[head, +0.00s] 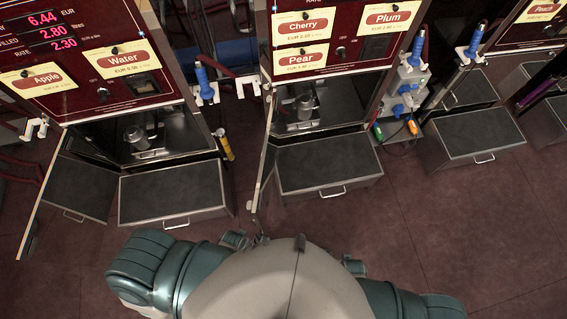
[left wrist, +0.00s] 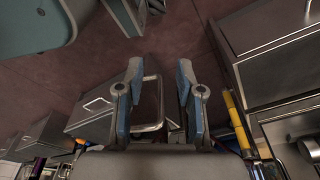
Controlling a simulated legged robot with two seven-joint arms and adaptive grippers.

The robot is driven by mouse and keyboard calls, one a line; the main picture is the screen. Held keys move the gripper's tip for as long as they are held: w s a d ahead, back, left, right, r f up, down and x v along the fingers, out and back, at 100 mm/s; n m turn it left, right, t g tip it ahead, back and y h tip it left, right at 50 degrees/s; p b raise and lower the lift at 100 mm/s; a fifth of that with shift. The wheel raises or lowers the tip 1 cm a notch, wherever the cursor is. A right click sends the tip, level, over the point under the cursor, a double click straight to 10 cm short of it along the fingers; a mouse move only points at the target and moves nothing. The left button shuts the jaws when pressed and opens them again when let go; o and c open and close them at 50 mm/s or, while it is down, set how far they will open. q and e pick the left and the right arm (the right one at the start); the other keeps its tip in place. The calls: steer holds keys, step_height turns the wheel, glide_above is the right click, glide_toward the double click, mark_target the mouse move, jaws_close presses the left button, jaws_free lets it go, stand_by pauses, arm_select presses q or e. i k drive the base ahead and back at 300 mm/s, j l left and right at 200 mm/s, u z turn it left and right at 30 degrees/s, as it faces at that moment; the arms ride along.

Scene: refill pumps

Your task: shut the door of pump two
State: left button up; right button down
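The middle pump (head: 330,50) has Cherry, Plum and Pear labels. Its door (head: 263,170) stands open, seen nearly edge-on, and reaches toward me. The left pump (head: 75,60), with Apple and Water labels, also has its door (head: 37,215) open. I see no pump numbers. In the left wrist view my left gripper (left wrist: 159,85) is open, its two fingers apart. A thin metal edge or handle shows between or beyond the fingers; I cannot tell whether it touches them. I cannot make out my left gripper in the head view. My right gripper is in neither view.
Drawers jut out below the left pump (head: 170,192) and the middle pump (head: 330,165). A yellow cylinder (head: 226,146) stands between them and shows in the left wrist view (left wrist: 236,122). Blue-handled nozzles (head: 203,80) hang beside the pumps. The floor (head: 420,230) at right is clear.

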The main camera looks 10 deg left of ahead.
mark_target(263, 166)
steer(key=k+j+z, duration=0.15)
steer(key=j, duration=0.3)
steer(key=j+z, duration=0.2)
steer(key=j, duration=0.25)
steer(key=k+j+z, duration=0.15)
steer(key=j, duration=0.25)
steer(key=k+j+z, duration=0.2)
steer(key=j, duration=0.2)
